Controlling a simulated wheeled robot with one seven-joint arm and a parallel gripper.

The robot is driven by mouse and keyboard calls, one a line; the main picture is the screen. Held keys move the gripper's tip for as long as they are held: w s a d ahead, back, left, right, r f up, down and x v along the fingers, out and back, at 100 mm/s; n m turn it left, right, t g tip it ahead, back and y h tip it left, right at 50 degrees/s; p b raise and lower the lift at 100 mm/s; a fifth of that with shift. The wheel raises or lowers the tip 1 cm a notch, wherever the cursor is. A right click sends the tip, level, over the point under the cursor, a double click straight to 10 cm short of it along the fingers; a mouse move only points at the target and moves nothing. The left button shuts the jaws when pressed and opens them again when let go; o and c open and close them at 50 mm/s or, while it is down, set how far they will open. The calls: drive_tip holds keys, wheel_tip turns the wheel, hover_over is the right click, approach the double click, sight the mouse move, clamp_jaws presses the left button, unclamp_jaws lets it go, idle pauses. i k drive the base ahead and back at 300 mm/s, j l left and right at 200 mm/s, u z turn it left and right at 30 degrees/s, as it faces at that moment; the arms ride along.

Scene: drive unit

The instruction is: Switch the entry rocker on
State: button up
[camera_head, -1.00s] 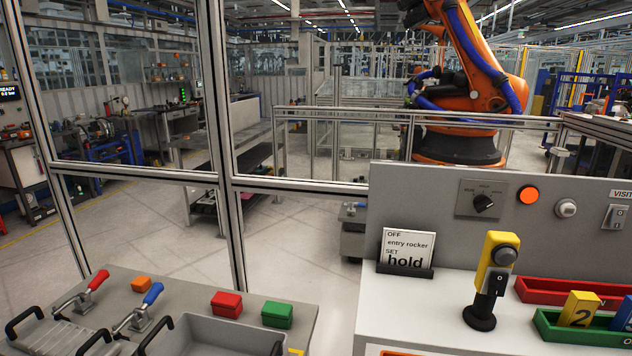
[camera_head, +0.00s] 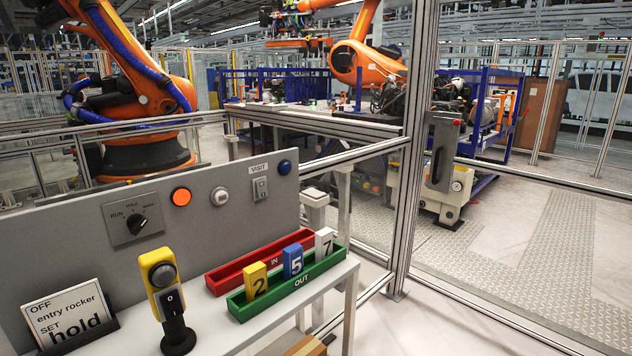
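A grey panel (camera_head: 60,235) stands along the back of the white bench. A rocker switch (camera_head: 261,189) sits at its right end under a label that looks like "VISIT". A yellow and black handheld unit (camera_head: 160,268) stands upright in a black holder on the bench, with a black part marked "0" on its front. A card (camera_head: 68,318) reads "OFF entry rocker SET hold". I cannot tell for sure which of these switches is the entry rocker. My gripper is not in view.
The panel also holds a rotary selector (camera_head: 137,220), an orange lamp (camera_head: 181,196), a white button (camera_head: 220,196) and a blue button (camera_head: 284,167). A red tray (camera_head: 225,274) and a green tray (camera_head: 240,306) with numbered tags sit on the bench. A fence post (camera_head: 412,150) stands to the right.

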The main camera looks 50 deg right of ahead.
sight(262, 191)
drive_tip(key=i+j+z, duration=0.2)
drive_tip(key=z, duration=0.15)
drive_tip(key=i+j+z, duration=0.2)
drive_tip(key=z, duration=0.15)
drive_tip(key=i+j+z, duration=0.15)
drive_tip(key=j+z, duration=0.25)
drive_tip(key=i+j, duration=0.15)
drive_tip(key=j, duration=0.15)
drive_tip(key=i+j, duration=0.1)
drive_tip(key=j, duration=0.25)
